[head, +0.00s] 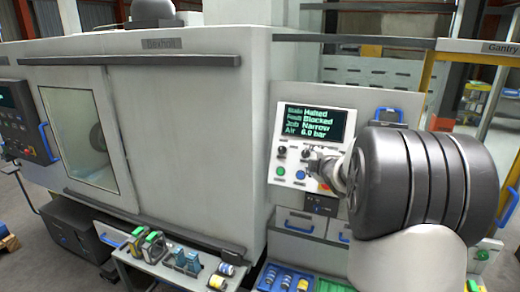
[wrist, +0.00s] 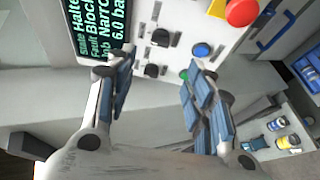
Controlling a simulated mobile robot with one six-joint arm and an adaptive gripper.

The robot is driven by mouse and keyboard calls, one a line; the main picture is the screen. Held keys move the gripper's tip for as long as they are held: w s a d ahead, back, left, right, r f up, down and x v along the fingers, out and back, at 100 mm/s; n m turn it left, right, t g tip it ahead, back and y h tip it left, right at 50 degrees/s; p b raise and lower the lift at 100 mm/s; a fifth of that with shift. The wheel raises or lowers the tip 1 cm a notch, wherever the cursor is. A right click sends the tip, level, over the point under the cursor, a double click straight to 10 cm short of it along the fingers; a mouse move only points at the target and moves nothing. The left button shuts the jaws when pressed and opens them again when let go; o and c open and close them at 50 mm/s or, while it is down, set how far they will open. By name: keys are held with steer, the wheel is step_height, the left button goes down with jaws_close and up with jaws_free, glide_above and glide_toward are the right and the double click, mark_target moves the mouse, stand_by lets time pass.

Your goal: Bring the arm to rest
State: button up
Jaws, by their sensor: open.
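My gripper (wrist: 158,66) is open and empty in the wrist view, its two blue-padded fingers spread in front of the control panel (wrist: 135,15). In the head view my arm reaches in from the right, its large dark joint (head: 420,180) hiding part of the scene. The gripper (head: 322,168) is small there, at the lower right of the panel (head: 268,140). The panel's screen (head: 313,122) reads Halted, Blocked, Narrow, 6.0 bar. A red button (wrist: 242,12), a blue button (wrist: 201,50), a green button (wrist: 184,75) and dark knobs (wrist: 160,37) show around the fingers. I cannot tell whether the fingers touch anything.
A grey machine with a windowed door (head: 85,130) fills the left. A low shelf (head: 125,262) bears tools and small cylinders. Blue-handled drawers (head: 296,222) and a blue tray (head: 268,278) lie below the panel. A yellow gantry post (head: 425,85) stands behind my arm.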

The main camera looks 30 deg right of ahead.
steer(key=shift+a, duration=0.15)
steer(key=s+a+f+m+g+y+b, duration=0.1)
steer(key=s+a+f+m+g+b, duration=0.15)
steer(key=s+a, duration=0.45)
steer(key=s+a+f+m+g+b, duration=0.1)
steer(key=s+a+m+b, duration=0.25)
steer(key=a, duration=0.75)
steer(key=s+a+f+m+g+y+b, duration=0.2)
steer(key=s+a+f+b, duration=0.1)
steer(key=s+a+f, duration=0.4)
steer(key=s+a+f+m+g+y+b, duration=0.2)
steer(key=s+a+f, duration=0.5)
steer(key=s+a, duration=0.6)
steer(key=s+m+y+b, duration=0.1)
steer(key=s, duration=0.3)
steer(key=shift+f+g, duration=0.3)
steer(key=shift+g, duration=0.05)
steer(key=shift+d, duration=0.1)
steer(key=shift+c, duration=0.5)
